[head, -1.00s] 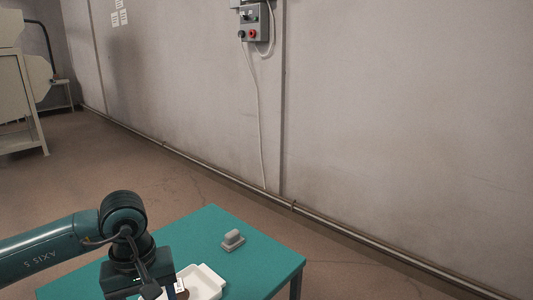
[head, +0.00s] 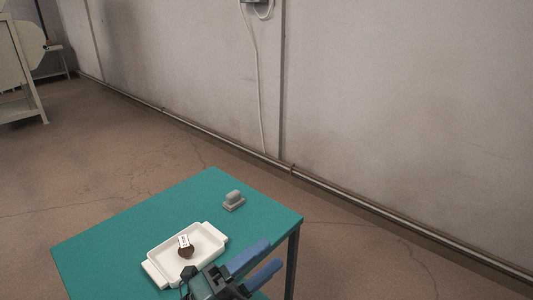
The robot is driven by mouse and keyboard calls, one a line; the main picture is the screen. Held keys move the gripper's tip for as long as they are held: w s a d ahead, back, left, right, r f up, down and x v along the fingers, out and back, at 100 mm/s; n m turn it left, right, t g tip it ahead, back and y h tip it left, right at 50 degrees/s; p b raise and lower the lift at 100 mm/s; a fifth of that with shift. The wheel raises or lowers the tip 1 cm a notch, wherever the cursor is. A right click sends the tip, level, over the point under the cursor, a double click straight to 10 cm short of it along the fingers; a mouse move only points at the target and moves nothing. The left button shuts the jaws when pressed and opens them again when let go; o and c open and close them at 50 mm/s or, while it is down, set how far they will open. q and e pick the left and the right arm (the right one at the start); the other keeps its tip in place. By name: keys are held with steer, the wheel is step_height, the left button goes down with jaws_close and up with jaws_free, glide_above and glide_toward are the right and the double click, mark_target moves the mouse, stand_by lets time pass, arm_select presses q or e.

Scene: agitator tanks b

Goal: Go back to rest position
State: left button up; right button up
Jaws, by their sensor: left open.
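My left gripper (head: 272,255) is at the bottom of the head view, over the front right part of the teal table. Its two blue fingers point to the upper right, are apart and hold nothing. The rest of that arm is mostly below the picture edge. My right gripper is not in view.
A white tray (head: 157,268) with two end handles is on the teal table (head: 100,250), left of my gripper. A brown item (head: 186,252) with a white tag (head: 184,241) lies in it. A grey block (head: 233,201) stands near the back right edge. A wall pipe (head: 350,195) runs behind.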

arm_select(q)
steer(key=a+f+n+t+y, duration=0.25)
steer(key=f+n+y, duration=0.25)
steer(key=n, duration=0.3)
steer(key=a+f+n+t+y, duration=0.2)
steer(key=a+f+n+y, duration=0.3)
steer(key=n, duration=0.3)
steer(key=s+a+f+n+g+y, duration=0.2)
steer(key=s+a+f+n+g, duration=0.1)
steer(key=f, duration=0.4)
steer(key=s+a+f+n+g+y, duration=0.3)
steer(key=s+f+n, duration=0.3)
steer(key=f+n, duration=0.2)
steer(key=shift+f+p, duration=0.25)
steer(key=shift+p, duration=0.05)
steer(key=shift+s, duration=0.1)
